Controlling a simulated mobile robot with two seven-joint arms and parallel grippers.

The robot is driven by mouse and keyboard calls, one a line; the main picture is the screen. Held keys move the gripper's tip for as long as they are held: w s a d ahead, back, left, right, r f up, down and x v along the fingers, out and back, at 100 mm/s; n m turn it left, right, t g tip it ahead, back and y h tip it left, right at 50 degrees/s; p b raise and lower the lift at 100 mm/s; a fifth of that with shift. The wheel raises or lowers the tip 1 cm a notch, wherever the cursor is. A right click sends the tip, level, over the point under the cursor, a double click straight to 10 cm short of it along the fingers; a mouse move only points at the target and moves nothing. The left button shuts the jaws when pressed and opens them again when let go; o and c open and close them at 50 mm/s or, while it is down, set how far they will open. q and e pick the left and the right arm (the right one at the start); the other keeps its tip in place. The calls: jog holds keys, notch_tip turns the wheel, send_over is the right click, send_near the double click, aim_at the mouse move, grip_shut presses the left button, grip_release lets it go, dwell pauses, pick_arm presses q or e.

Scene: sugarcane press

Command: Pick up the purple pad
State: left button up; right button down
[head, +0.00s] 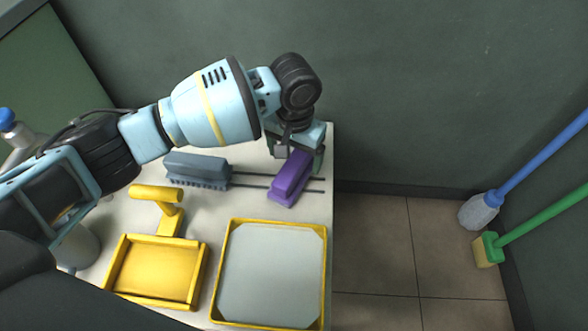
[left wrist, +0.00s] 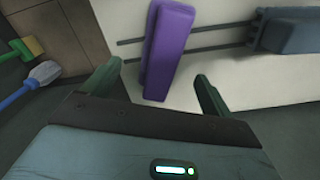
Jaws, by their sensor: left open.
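The purple pad (head: 290,178) lies on the white table near its right edge, across two thin dark rails. In the left wrist view the purple pad (left wrist: 166,48) stretches away from between the fingertips. My left gripper (head: 300,150) is at the pad's far end, above it. In the left wrist view my left gripper (left wrist: 155,82) is open, with one green finger on each side of the pad's near end. I cannot tell whether either finger touches it. My right gripper is not in view.
A grey brush (head: 198,169) lies left of the pad. A yellow-rimmed tray (head: 324,275) and a yellow dustpan-like tool (head: 160,240) sit nearer. A blue-handled mop (head: 480,209) and green-handled broom (head: 488,249) stand off the table at right. A wall (head: 420,90) rises behind.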

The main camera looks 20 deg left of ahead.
aim_at(293, 173)
pick_arm(q)
notch_tip(293, 173, down, 2)
jog(key=shift+f+b, duration=0.15)
jog(key=shift+b, duration=0.25)
jog(key=shift+f, duration=0.2)
jog(key=f+b, duration=0.2)
jog(key=f, duration=0.1)
jog(key=f+b, duration=0.1)
jog(key=f, duration=0.1)
jog(key=shift+a, duration=0.25)
jog(key=shift+r, duration=0.15)
jog(key=shift+c, duration=0.2)
jog(key=c, duration=1.2)
jog(key=shift+o, duration=0.2)
jog(key=shift+r, duration=0.1)
